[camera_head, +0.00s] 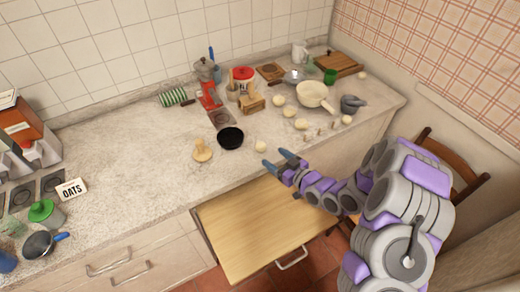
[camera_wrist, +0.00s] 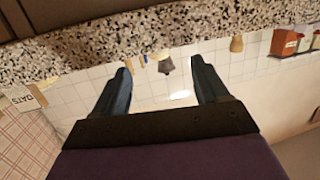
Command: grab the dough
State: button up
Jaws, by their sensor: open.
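Several pale, round dough balls lie on the speckled counter. The nearest dough ball (camera_head: 261,146) sits by the front edge, just beyond and left of my gripper's fingertips. Another dough ball (camera_head: 289,112) and one more (camera_head: 301,124) lie farther back to the right. My gripper (camera_head: 276,159) is at the counter's front edge. Its blue fingers point left and toward the counter. In the wrist view my gripper (camera_wrist: 163,84) has its two dark blue fingers wide apart with nothing held between them. No dough can be made out clearly in the wrist view.
A black bowl (camera_head: 230,138) and a tan knobbed object (camera_head: 202,151) stand left of the nearest dough. A cream pan (camera_head: 312,94) and a grey mortar (camera_head: 352,104) are to the right. An open drawer (camera_head: 262,232) juts out below. The counter's left middle is clear.

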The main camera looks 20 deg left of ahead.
aim_at(261, 148)
jog(key=x, duration=0.2)
jog(key=shift+a+f, duration=0.1)
jog(key=shift+a, duration=0.2)
jog(key=shift+w+a+b, duration=0.15)
jog(key=shift+w+b, duration=0.2)
jog(key=shift+w, duration=0.2)
jog(key=b+x, duration=0.1)
jog(key=x, duration=0.4)
jog(key=shift+a+b, duration=0.35)
jog(key=shift+a, duration=0.05)
jog(key=shift+w+d+r, duration=0.1)
jog(key=shift+d+r, duration=0.05)
jog(key=shift+r, duration=0.1)
jog(key=shift+d, duration=0.1)
jog(key=shift+c, duration=0.4)
jog(key=shift+a, duration=0.25)
jog(key=c, duration=0.6)
jog(key=shift+d, duration=0.1)
jog(key=c, duration=0.4)
jog(key=shift+o, duration=0.2)
